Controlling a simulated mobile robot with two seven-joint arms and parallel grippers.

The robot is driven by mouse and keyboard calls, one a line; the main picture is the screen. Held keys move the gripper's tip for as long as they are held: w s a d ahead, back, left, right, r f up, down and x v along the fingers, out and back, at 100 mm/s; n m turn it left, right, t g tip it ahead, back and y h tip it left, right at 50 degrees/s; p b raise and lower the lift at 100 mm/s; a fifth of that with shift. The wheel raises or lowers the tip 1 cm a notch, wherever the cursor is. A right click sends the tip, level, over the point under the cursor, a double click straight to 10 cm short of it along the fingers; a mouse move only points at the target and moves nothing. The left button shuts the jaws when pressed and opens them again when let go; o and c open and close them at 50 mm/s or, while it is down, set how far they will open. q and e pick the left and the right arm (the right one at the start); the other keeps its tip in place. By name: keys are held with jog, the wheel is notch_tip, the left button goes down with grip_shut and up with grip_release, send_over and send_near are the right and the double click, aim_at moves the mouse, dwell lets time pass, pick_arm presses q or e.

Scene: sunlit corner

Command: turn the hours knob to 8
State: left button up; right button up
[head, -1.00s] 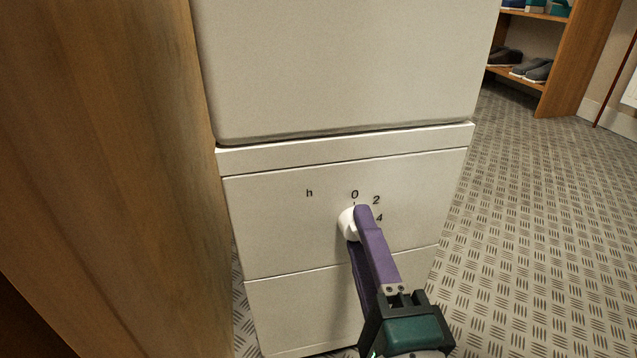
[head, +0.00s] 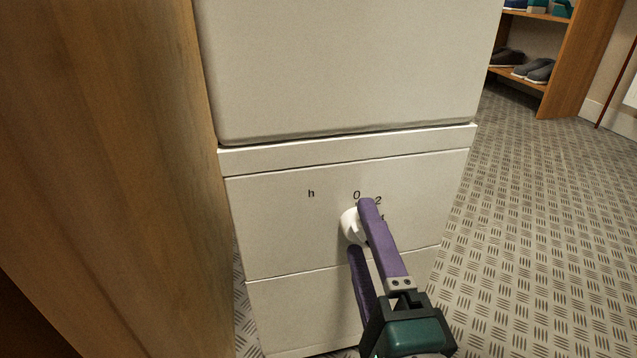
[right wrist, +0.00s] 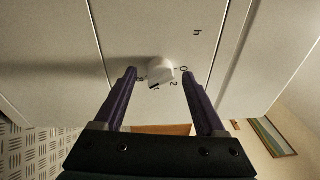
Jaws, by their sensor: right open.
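The hours knob (head: 350,226) is white and sits on the pale front panel below the letter h. In the right wrist view the knob (right wrist: 160,72) shows between my fingers, with 0, 2 and 8 readable around it. A mark at its lower edge is partly covered, and I cannot tell exactly where the knob points. My right gripper (head: 361,228) is open, its purple fingers on either side of the knob. In the right wrist view the fingertips (right wrist: 159,74) show gaps to the knob. My left gripper is in neither view.
A wooden side panel (head: 100,150) stands close on the left of the white cabinet (head: 340,70). A shelf with shoes (head: 535,70) is at the back right. The patterned floor (head: 540,220) on the right is clear.

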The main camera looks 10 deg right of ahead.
jog(key=shift+s, duration=0.4)
jog(key=s+p, duration=0.3)
jog(key=s, duration=0.6)
jog(key=shift+a+f, duration=0.3)
jog(key=shift+a, duration=0.05)
